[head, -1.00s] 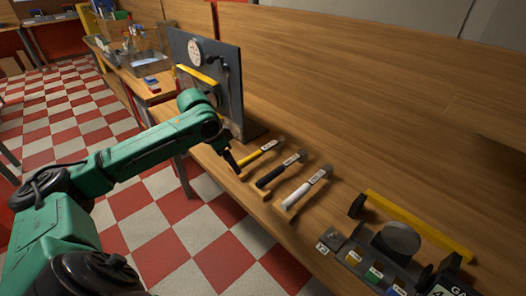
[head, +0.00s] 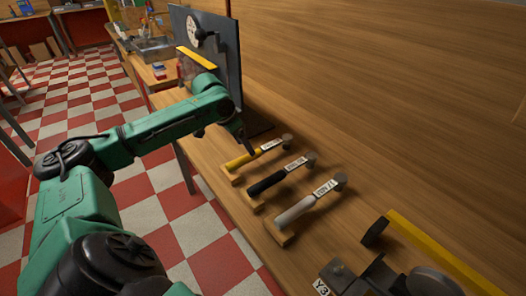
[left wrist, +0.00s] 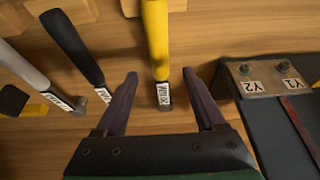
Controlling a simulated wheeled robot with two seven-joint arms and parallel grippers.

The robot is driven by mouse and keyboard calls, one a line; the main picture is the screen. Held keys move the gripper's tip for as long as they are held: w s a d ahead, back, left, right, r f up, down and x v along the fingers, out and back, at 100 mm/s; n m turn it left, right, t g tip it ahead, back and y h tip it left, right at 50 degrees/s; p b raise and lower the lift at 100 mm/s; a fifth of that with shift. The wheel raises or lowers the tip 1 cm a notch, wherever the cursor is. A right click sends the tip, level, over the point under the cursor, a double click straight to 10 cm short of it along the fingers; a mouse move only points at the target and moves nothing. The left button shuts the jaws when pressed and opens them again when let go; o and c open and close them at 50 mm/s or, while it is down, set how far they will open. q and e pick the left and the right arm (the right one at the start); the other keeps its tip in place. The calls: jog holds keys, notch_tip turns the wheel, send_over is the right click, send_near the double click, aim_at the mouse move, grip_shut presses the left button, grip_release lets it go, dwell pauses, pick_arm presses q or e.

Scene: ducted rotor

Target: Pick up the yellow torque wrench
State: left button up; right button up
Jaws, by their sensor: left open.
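The yellow torque wrench (head: 243,159) lies on the wooden bench, its handle on a small wooden block and its white-labelled end pointing away from the bench front. My left gripper (head: 246,147) is above the wrench's labelled part, pointing down. In the left wrist view the open left gripper (left wrist: 160,73) has one finger on each side of the yellow torque wrench (left wrist: 156,40); no contact shows. The wrench's white label (left wrist: 164,95) and dark end sit between the fingers. My right gripper is not in view.
A black-handled wrench (head: 268,183) and a white-handled wrench (head: 297,210) lie beside the yellow one. A dark upright panel (head: 226,60) stands just behind my left gripper. A fixture with a yellow bar (head: 440,250) is at the lower right. The back of the bench is clear.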

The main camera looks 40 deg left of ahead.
aim_at(262, 154)
pick_arm(q)
jog(key=x, duration=0.8)
jog(key=shift+w+f+p, duration=0.1)
jog(key=shift+f+p, duration=0.05)
jog(key=shift+p, duration=0.25)
grip_shut()
